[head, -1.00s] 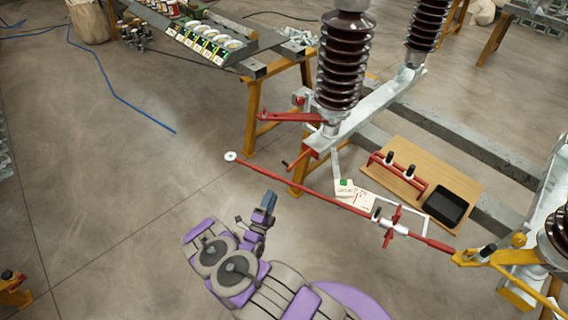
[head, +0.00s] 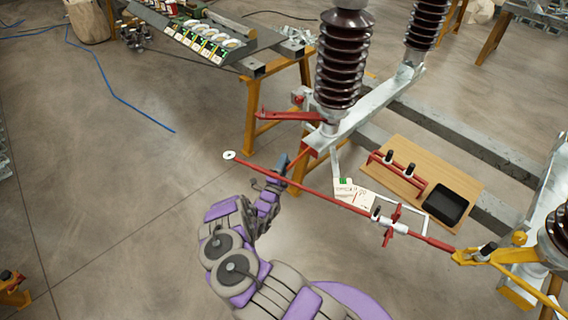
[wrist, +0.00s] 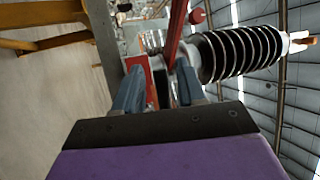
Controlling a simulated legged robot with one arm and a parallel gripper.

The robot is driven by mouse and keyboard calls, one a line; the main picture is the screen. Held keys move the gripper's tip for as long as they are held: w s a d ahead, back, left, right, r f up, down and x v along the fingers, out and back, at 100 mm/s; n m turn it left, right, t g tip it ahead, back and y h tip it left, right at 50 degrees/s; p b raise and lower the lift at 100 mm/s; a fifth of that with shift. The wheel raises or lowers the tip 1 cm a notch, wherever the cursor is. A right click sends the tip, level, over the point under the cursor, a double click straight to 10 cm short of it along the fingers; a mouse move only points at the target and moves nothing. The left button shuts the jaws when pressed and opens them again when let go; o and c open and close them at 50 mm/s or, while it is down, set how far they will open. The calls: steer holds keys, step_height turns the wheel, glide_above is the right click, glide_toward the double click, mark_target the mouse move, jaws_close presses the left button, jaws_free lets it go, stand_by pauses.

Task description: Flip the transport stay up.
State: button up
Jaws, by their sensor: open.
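A red arm (head: 290,116) juts left from the foot of the near brown insulator, just above the trestle. A long thin red rod (head: 325,195) with a pale disc at its left end runs down to the right. I cannot tell for sure which red part is the transport stay. My gripper (head: 281,164) is at the rod's left half in the head view, below the red arm; contact cannot be told. In the wrist view my gripper (wrist: 160,90) is open, with a red bar (wrist: 176,35) and a red plate (wrist: 139,76) beyond and between its fingers.
The near insulator (head: 338,60) stands on a grey beam over a yellow trestle (head: 252,115). A wooden board (head: 440,165) with a black tray (head: 446,204) lies at right. White cards (head: 350,192) lie behind the rod.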

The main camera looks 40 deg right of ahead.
jaws_close()
stand_by(0.4)
